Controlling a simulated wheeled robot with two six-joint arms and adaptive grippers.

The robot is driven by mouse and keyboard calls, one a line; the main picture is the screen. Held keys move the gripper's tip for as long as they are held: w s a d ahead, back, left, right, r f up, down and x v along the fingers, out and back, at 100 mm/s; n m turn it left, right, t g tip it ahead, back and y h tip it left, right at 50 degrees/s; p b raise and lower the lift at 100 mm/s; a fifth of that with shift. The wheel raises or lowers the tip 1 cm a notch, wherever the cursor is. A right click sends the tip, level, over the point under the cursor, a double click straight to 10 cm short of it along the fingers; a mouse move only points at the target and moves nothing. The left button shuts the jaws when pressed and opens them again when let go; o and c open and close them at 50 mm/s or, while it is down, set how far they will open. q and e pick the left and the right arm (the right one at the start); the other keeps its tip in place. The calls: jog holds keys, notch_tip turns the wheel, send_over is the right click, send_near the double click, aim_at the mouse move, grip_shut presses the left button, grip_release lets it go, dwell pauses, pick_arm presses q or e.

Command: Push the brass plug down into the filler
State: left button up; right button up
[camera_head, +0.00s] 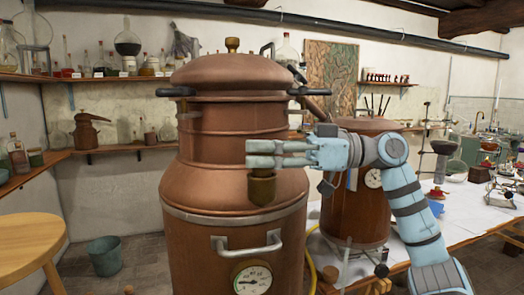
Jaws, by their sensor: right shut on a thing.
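The large copper still (235,235) stands in the middle of the view. A brass filler (262,190), like a small dark cup, sits on the front of its sloping shoulder. My right gripper (255,154) reaches in from the right, its pale blue fingers lying level just above the filler. It is shut on the brass plug, which the fingers mostly hide. A little brass (262,172) shows between the fingers and the filler's mouth. I cannot tell how deep the plug sits. My left gripper is not in view.
The still has dark side handles, a front handle (246,243) and a pressure gauge (253,280). A smaller copper vessel (345,205) stands behind my right arm. A wooden stool (28,240) and a bucket (105,256) are at the left. A white-topped bench (460,215) fills the right.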

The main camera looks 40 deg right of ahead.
jog(key=shift+f+b, duration=0.75)
jog(key=shift+b, duration=0.15)
dwell(1.9)
jog(key=o, duration=1.3)
jog(key=shift+o, duration=0.2)
jog(key=shift+r, duration=0.15)
notch_tip(320, 180, up, 10)
jog(key=shift+f, duration=0.1)
